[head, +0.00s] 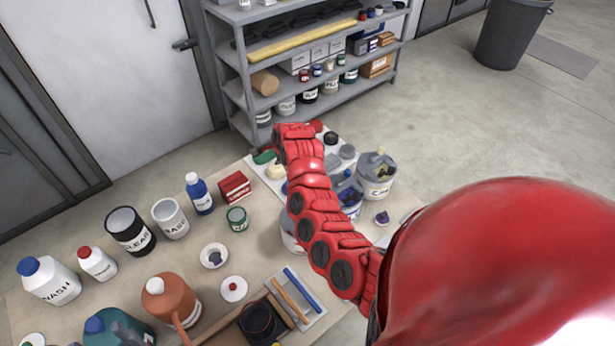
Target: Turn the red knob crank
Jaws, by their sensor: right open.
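My red segmented right arm reaches in from the lower right over the table. My right gripper (295,133) is at its far end, near the table's back edge and the shelf. It is open, but its fingers are small and hard to make out. A small red rounded thing (317,126) shows just beside the gripper. I cannot tell whether it is the red knob crank, as the arm hides much of that area. No crank handle shows clearly. My left gripper is not in view.
The table (140,265) is crowded with bottles and tins, including an orange jug (170,298), a blue bottle (199,192) and a grey jug (377,172). A grey shelf (397,60) stands behind. A bin (510,35) stands at top right. Open floor (470,125) lies to the right.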

